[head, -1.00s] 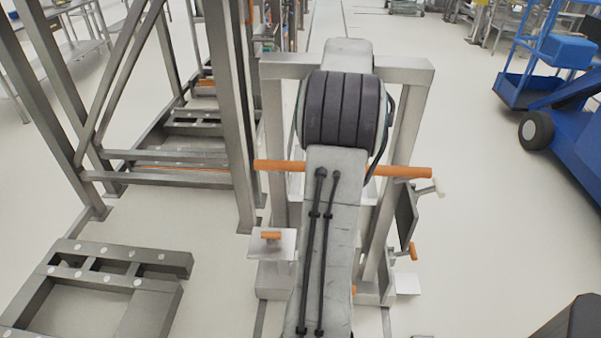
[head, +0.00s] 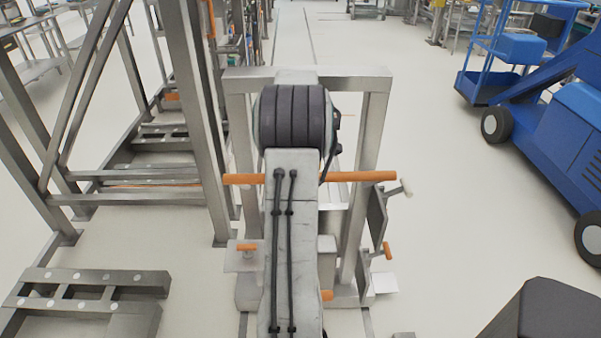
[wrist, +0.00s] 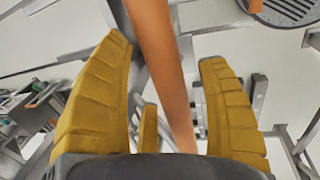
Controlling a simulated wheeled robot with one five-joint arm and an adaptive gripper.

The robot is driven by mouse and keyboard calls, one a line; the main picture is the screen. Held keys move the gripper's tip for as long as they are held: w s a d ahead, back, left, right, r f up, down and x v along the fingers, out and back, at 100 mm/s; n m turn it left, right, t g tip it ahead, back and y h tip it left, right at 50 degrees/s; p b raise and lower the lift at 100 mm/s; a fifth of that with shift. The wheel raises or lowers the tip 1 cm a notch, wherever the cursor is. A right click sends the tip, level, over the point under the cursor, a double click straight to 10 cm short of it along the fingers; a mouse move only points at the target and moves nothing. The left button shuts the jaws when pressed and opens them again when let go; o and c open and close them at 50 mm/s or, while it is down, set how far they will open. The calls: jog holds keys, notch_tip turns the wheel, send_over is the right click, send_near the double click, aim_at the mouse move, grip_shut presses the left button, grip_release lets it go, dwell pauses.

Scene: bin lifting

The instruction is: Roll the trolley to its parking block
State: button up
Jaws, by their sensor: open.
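The trolley (head: 372,120) is a grey metal upright frame with an orange crossbar handle (head: 362,177), standing straight ahead in the head view, partly covered by my arm. The fingers are spread apart, with a gap visible on both sides of the bar. My gripper is hidden behind my arm in the head view. I cannot make out the parking block with certainty.
A tall grey steel frame (head: 190,110) stands close on the left of the trolley. A low grey metal frame (head: 95,285) lies on the floor at the lower left. A blue wheeled machine (head: 560,120) stands at the right. Pale floor is clear between it and the trolley.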

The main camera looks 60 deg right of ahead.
jog(key=shift+f, duration=0.1)
jog(key=shift+c, duration=0.2)
jog(key=c, duration=1.2)
